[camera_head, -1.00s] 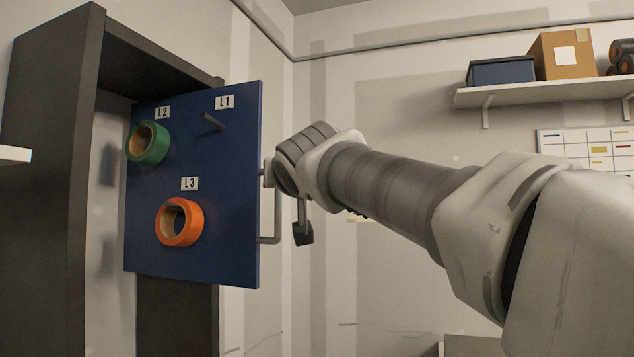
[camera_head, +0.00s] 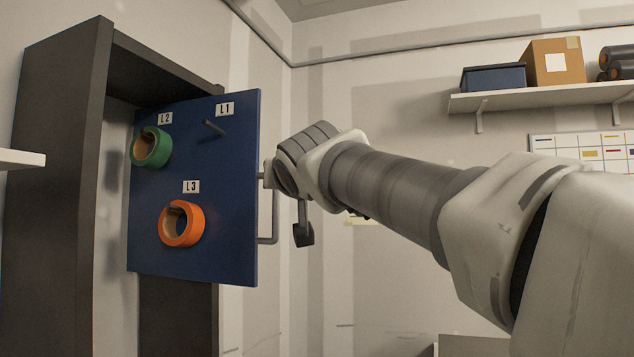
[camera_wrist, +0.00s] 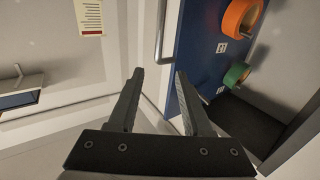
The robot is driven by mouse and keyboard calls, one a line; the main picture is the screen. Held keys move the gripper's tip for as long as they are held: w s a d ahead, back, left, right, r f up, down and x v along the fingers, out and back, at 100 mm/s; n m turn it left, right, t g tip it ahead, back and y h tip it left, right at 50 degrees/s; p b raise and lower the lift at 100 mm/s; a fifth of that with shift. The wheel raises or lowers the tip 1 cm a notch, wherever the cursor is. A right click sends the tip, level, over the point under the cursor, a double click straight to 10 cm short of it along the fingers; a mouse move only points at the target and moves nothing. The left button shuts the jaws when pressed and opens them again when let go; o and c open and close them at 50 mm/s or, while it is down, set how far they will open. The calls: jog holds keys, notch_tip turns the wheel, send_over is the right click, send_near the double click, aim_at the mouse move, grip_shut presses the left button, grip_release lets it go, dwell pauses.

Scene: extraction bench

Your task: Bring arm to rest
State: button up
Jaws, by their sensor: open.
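My gripper shows in the wrist view (camera_wrist: 158,78) with its two dark fingers apart and nothing between them. In the head view, one dark finger (camera_head: 303,236) hangs below my wrist, just right of the handle (camera_head: 268,238) on the blue panel door (camera_head: 225,220). In the wrist view, the handle (camera_wrist: 161,32) lies just beyond the fingertips. I cannot tell whether the gripper touches the handle. The door stands swung out from the dark cabinet (camera_head: 60,190).
A green tape roll (camera_head: 151,148) hangs at L2 and an orange roll (camera_head: 182,224) at L3; the L1 peg (camera_head: 213,128) is bare. A wall shelf (camera_head: 545,97) at right bears a blue bin (camera_head: 493,77) and cardboard box (camera_head: 556,60). A white shelf edge (camera_head: 20,159) juts in at left.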

jog(key=s+d+f+m+g+h+p, duration=0.1)
jog(key=s+d+f+g+h, duration=0.1)
jog(key=s+d+f, duration=0.4)
jog(key=s+d+f+g+h, duration=0.1)
jog(key=s+d+f+g, duration=0.1)
jog(key=d+f, duration=0.5)
jog(key=s+d+f+m+g+h+p, duration=0.1)
jog(key=s+d+f+g+h, duration=0.2)
jog(key=f, duration=0.6)
jog(key=s+d+f+g, duration=0.2)
jog(key=s+f, duration=0.6)
jog(key=f, duration=0.1)
jog(key=s+d+f+m+g+y, duration=0.1)
jog(key=s+d+f+g, duration=0.1)
jog(key=s+f, duration=0.7)
jog(key=shift+s+d+f+g+p, duration=0.3)
jog(key=shift+d+f+g, duration=0.1)
jog(key=shift+d, duration=0.15)
